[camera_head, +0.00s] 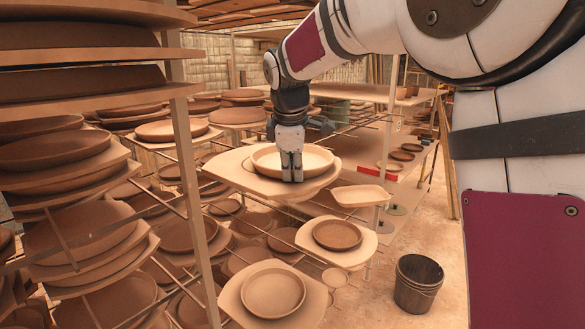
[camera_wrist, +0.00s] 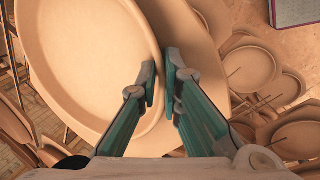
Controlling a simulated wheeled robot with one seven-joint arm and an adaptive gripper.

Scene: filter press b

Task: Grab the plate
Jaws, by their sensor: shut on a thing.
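A pale clay plate (camera_head: 267,158) with a raised rim lies on a wooden board (camera_head: 236,178) on the rack in the head view. My gripper (camera_head: 291,176) points down at the plate's near right rim. In the wrist view the plate (camera_wrist: 85,65) fills the left side, and its rim runs between the fingers of my gripper (camera_wrist: 162,85). The fingers are shut on that rim, one inside the plate and one outside. The plate still appears to rest on or just over the board; any gap is not clear.
Racks of clay plates on boards stand at the left (camera_head: 60,150). Lower boards hold a darker plate (camera_head: 337,234) and a pale plate (camera_head: 273,293). A bucket (camera_head: 417,283) stands on the open floor.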

